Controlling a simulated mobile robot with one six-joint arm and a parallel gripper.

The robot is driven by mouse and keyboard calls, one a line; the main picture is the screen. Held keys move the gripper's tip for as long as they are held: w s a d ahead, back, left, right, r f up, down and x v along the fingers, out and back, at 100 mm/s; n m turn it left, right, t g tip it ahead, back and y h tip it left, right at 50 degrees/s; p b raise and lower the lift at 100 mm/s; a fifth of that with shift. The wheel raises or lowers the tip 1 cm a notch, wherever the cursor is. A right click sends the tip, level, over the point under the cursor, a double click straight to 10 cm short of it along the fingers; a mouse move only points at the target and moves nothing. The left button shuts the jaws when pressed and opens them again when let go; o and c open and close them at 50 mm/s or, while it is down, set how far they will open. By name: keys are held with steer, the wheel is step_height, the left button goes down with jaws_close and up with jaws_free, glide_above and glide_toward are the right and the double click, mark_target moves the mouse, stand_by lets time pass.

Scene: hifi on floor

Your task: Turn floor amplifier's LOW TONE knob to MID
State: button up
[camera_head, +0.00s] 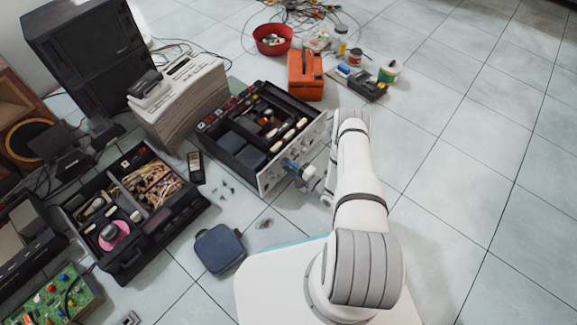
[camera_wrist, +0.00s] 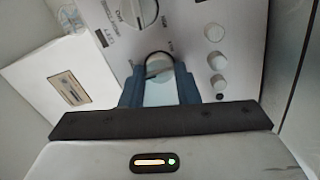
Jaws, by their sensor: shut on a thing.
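The floor amplifier (camera_head: 273,180) is an open-topped box with a silver front panel, and my gripper (camera_head: 293,165) is at that panel in the head view. In the wrist view, the panel (camera_wrist: 190,20) fills the upper part. A round pale knob (camera_wrist: 158,92) sits between the two blue fingers of my gripper (camera_wrist: 159,88), which are closed on its sides. A second, larger-looking knob (camera_wrist: 136,10) shows above it, cut by the picture edge. The small labels are turned and too blurred to read fully, so I cannot tell which knob is LOW TONE.
Small white round controls (camera_wrist: 216,60) are on the panel right of the gripped knob. In the head view, an open case of parts (camera_head: 130,262), a dark blue pouch (camera_head: 219,248) and an orange box (camera_head: 305,75) surround the amplifier. The tiled floor at right (camera_head: 480,150) is clear.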

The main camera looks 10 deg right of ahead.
steer(key=shift+s+a+f, duration=0.1)
steer(key=shift+s, duration=0.1)
steer(key=o, duration=0.7)
steer(key=shift+c, duration=0.2)
steer(key=o, duration=0.3)
steer(key=shift+w, duration=0.15)
steer(key=p+v, duration=0.2)
steer(key=v, duration=0.6)
steer(key=shift+p, duration=0.3)
